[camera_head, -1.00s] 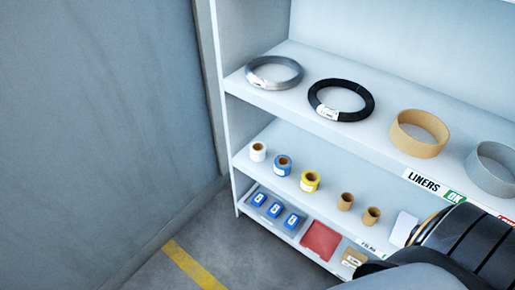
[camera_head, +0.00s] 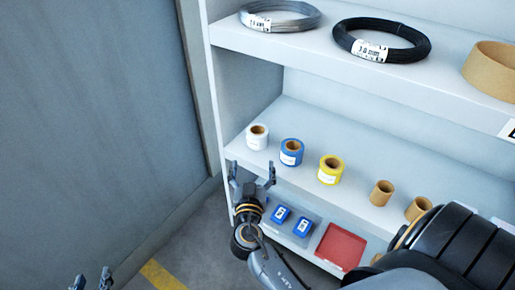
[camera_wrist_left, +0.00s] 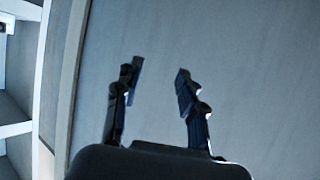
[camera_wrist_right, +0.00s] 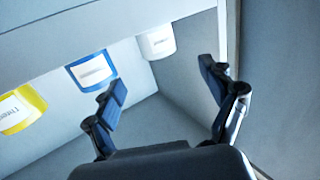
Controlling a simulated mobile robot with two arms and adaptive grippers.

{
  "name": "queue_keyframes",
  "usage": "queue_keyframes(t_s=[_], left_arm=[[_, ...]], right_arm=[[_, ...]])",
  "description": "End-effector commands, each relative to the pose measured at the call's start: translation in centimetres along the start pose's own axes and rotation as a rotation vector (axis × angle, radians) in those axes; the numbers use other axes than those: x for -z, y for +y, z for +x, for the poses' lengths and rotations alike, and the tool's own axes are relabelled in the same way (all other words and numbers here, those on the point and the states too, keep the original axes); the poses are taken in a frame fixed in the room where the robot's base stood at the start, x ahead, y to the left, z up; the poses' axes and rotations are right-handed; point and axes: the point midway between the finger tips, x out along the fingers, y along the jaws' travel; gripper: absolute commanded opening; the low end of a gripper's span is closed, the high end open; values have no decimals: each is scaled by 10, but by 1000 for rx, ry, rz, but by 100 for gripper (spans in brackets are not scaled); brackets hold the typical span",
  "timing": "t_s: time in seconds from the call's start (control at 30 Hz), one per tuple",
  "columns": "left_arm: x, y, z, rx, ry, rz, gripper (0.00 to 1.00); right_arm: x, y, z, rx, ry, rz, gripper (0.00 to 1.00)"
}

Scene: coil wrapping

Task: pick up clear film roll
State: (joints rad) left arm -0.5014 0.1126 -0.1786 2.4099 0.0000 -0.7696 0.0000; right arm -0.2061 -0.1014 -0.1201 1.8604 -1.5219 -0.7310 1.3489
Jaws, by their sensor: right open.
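A white roll with a brown core (camera_head: 257,137), which looks like the clear film roll, stands at the left end of the middle shelf. It also shows in the right wrist view (camera_wrist_right: 157,42), ahead of the fingers. My right gripper (camera_head: 252,172) is open and empty, below and in front of that roll, apart from it. It also shows in the right wrist view (camera_wrist_right: 163,80). My left gripper (camera_head: 92,280) is at the bottom left corner, away from the shelf. In the left wrist view (camera_wrist_left: 158,76) it is open and empty, facing a grey wall.
A blue roll (camera_head: 291,152), a yellow roll (camera_head: 330,170) and brown cores (camera_head: 381,193) stand along the same shelf. Wire coils (camera_head: 382,41) lie on the shelf above. Blue items (camera_head: 303,227) and a red tray (camera_head: 341,246) are below. A grey wall (camera_head: 95,110) bounds the left.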

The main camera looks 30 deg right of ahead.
Motion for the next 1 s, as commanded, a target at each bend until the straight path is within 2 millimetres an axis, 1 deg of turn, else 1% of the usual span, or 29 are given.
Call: queue_keyframes(t_s=[0.13, 0.27, 0.4, 0.5, 0.77, 1.0], left_arm=[[6, 0, -8, 1, 12, 0, 40], [0, -2, -10, 4, -31, 0, 40], [-10, -3, -13, 7, -81, 0, 40], [-14, -3, -13, 8, -100, -1, 40], [-19, -4, -15, 10, -128, -1, 40], [-31, -6, -19, 14, -187, -2, 40]], right_arm=[[14, 6, 7, -23, 45, 31, 84], [19, 6, 29, -26, 50, 33, 84], [19, 7, 58, -25, 48, 30, 84], [18, 7, 74, -23, 46, 30, 84], [19, 8, 94, -23, 45, 31, 84], [21, 7, 129, -22, 45, 29, 84]])
